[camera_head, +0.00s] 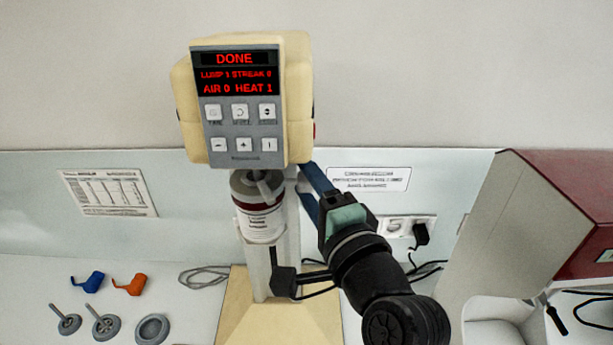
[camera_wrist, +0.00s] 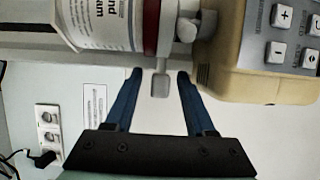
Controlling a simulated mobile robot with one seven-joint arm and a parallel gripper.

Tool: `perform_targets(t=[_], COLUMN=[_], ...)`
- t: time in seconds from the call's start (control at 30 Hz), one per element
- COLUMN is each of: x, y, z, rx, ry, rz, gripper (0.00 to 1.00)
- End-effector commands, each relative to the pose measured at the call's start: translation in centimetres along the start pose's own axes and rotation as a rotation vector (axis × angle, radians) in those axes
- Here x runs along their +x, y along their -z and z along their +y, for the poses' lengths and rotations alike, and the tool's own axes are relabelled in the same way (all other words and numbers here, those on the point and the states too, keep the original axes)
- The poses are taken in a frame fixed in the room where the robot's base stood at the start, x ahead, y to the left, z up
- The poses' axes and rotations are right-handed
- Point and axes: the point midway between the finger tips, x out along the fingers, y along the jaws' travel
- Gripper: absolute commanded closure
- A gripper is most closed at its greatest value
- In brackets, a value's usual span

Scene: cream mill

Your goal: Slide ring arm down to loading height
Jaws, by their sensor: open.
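The cream mill has a cream-coloured head (camera_head: 299,110) with a lit panel reading DONE. A white canister (camera_head: 260,220) with a dark red band hangs upright close below the head, and its side fills the top of the wrist view (camera_wrist: 105,22). A grey tab (camera_wrist: 160,86), seemingly the ring arm's handle, sticks out by the canister's rim. My gripper (camera_head: 305,180) has blue fingers and is open beside the canister, right of it in the head view. In the wrist view (camera_wrist: 160,76) the tab lies between the fingertips, with gaps on both sides. The ring itself is mostly hidden.
The mill's tan base (camera_head: 255,320) stands on the white counter. Blue (camera_head: 88,282) and orange (camera_head: 130,285) small parts and grey discs (camera_head: 105,326) lie at left. A red-and-grey machine (camera_head: 560,210) stands at right. A wall socket (camera_head: 397,227) with cables is behind my arm.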

Motion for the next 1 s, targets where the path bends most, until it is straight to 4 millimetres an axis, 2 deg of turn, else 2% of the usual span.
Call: perform_targets(t=[0.07, 0.1, 0.4, 1.0], x=[-0.01, -0.01, -0.04, -0.06], y=[-0.01, -0.01, 0.0, 0.02], z=[0.01, 0.01, 0.0, -0.03], rx=[0.0, 0.0, 0.0, 0.001], ry=[0.0, 0.0, 0.0, 0.0], rz=[0.0, 0.0, 0.0, 0.0], gripper=[0.45, 0.49, 1.0, 1.0])
